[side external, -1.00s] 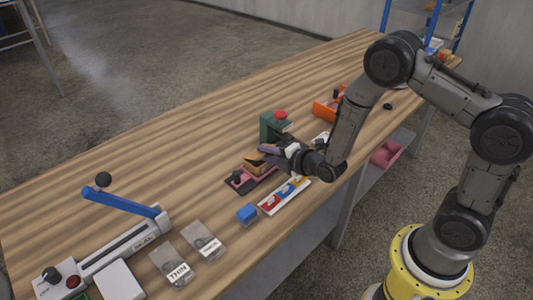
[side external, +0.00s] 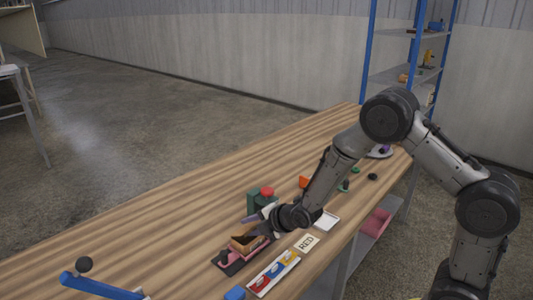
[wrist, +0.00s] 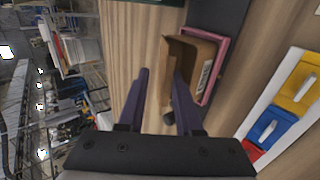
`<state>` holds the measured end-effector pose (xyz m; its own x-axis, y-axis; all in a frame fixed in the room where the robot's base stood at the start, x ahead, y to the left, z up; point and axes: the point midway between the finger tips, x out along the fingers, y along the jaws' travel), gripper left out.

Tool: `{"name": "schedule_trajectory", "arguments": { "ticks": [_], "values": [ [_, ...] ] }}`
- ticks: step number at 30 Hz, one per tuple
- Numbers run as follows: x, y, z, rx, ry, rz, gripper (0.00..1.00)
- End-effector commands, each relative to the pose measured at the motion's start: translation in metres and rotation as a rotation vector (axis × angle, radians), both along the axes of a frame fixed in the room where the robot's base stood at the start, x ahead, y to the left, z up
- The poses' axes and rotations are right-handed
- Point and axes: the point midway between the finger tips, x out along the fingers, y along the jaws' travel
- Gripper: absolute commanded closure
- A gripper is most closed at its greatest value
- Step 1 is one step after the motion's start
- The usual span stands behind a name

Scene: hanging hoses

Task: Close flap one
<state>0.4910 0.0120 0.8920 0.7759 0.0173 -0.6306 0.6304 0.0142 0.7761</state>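A small brown cardboard box (side external: 246,243) sits in a pink frame on a dark base on the bench. In the wrist view the box (wrist: 203,47) looks open, with a flap standing out on the side toward my fingers. A pink frame (wrist: 216,62) edges it. My gripper (wrist: 160,72) points at that flap side, its two dark purple fingers apart with bare wood showing between them. The right finger overlaps the flap in the picture; I cannot tell whether they touch. In the side view my gripper (side external: 268,216) is beside the box, partly hidden by my wrist.
A white tray (side external: 263,291) with red, blue and yellow pieces lies in front of the box. A green block with a red button (side external: 266,192) stands behind. A card marked RED (side external: 307,243) lies right of the tray. A blue lever (side external: 95,287) is at front left.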

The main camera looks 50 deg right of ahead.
Motion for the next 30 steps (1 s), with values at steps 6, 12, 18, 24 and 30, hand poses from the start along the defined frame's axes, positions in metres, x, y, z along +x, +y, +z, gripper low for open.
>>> {"name": "schedule_trajectory", "arguments": {
  "ticks": [6,12,18,24,30],
  "values": [
    [0.000,0.000,0.011,-0.002,0.098,0.000,0.66],
    [-0.027,-0.001,0.037,-0.002,0.094,0.000,0.66],
    [-0.053,-0.001,0.062,-0.002,0.092,0.000,0.66],
    [-0.079,-0.002,0.088,-0.002,0.091,0.000,0.66],
    [-0.090,-0.008,0.113,0.020,0.077,-0.035,0.66]
  ]
}}
